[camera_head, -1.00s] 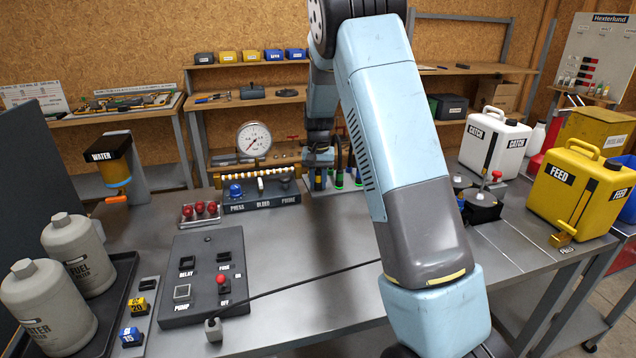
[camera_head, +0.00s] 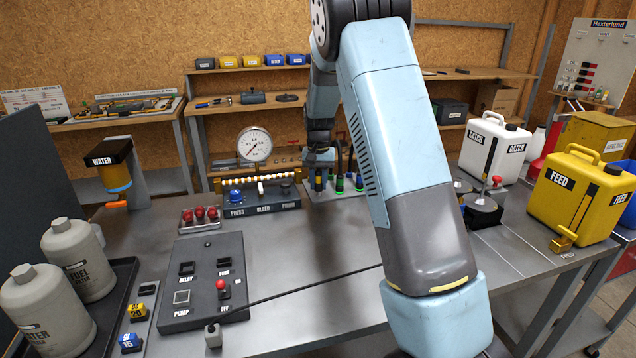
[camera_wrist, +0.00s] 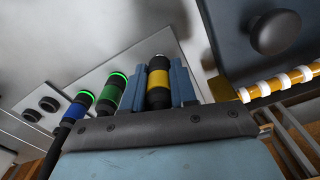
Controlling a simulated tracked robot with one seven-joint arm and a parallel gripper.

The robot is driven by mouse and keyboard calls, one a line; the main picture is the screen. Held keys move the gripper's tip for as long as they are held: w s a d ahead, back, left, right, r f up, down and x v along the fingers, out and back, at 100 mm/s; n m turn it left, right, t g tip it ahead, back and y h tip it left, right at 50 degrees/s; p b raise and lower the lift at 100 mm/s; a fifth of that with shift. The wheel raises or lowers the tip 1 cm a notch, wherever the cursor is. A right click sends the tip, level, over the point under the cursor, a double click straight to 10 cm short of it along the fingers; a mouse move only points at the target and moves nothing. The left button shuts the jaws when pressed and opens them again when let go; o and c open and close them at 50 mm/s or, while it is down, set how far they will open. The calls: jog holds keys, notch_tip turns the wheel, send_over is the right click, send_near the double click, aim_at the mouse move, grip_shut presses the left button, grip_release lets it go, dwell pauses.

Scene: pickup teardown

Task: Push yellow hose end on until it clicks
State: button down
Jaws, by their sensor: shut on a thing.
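In the wrist view my gripper (camera_wrist: 160,73) has its two blue fingers closed around the yellow hose end (camera_wrist: 158,79), a dark connector with a yellow band. Its tip faces the pale fitting plate (camera_wrist: 140,50); I cannot tell how deep it sits. No green ring shows on it. Beside it, the green hose end (camera_wrist: 110,94) and blue hose end (camera_wrist: 77,107) stand on the plate, each with a lit green ring. In the head view my gripper (camera_head: 320,160) is small and partly shadowed at the plate, behind the bench panel.
Two dark round fittings (camera_wrist: 49,103) without hoses show on the plate. A press, bleed and prime panel (camera_head: 262,200) and a pressure gauge (camera_head: 255,145) stand left of my gripper. A white catch can (camera_head: 485,150) and yellow feed can (camera_head: 575,195) stand at right.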

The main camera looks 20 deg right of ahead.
aim_at(319, 171)
jog(key=shift+r, duration=2)
